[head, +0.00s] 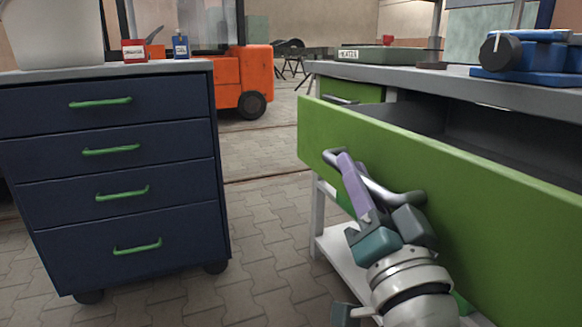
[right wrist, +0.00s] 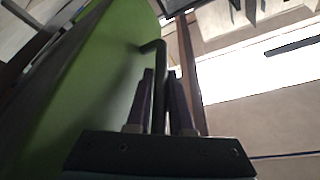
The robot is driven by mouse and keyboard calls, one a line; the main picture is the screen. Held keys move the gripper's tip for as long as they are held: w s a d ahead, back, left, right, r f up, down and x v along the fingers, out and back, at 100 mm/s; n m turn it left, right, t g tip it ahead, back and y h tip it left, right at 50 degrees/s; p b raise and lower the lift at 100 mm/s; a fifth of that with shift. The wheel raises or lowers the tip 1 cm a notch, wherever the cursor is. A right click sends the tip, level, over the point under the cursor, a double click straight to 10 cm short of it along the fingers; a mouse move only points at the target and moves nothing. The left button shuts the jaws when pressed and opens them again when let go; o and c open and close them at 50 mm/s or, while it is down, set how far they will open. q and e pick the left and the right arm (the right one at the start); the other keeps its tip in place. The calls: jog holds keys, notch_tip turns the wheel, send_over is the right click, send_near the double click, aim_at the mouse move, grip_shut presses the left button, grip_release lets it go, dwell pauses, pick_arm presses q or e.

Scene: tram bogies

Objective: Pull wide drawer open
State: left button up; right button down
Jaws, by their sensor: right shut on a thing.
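The wide drawer (head: 480,205) has a green front and stands pulled out from under the grey workbench top (head: 450,80). Its dark inside shows behind the front. A grey bar handle (head: 378,188) is fixed on the front. My right gripper (head: 347,165) is shut on this handle, its purple fingers around the bar. In the right wrist view the handle (right wrist: 160,75) runs between the two fingers (right wrist: 160,100), beside the green front (right wrist: 105,80). My left gripper is not in view.
A dark blue cabinet (head: 110,215) on castors, with several green-handled drawers, stands at the left. A blue vice (head: 525,60) sits on the workbench. An orange vehicle (head: 235,85) stands behind. Paved floor (head: 265,250) lies free between cabinet and bench.

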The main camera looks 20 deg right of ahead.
dwell(0.3)
jog(key=c, duration=1.1)
grip_release()
jog(key=p+v, duration=0.1)
jog(key=v, duration=0.9)
jog(key=shift+w+a, duration=0.1)
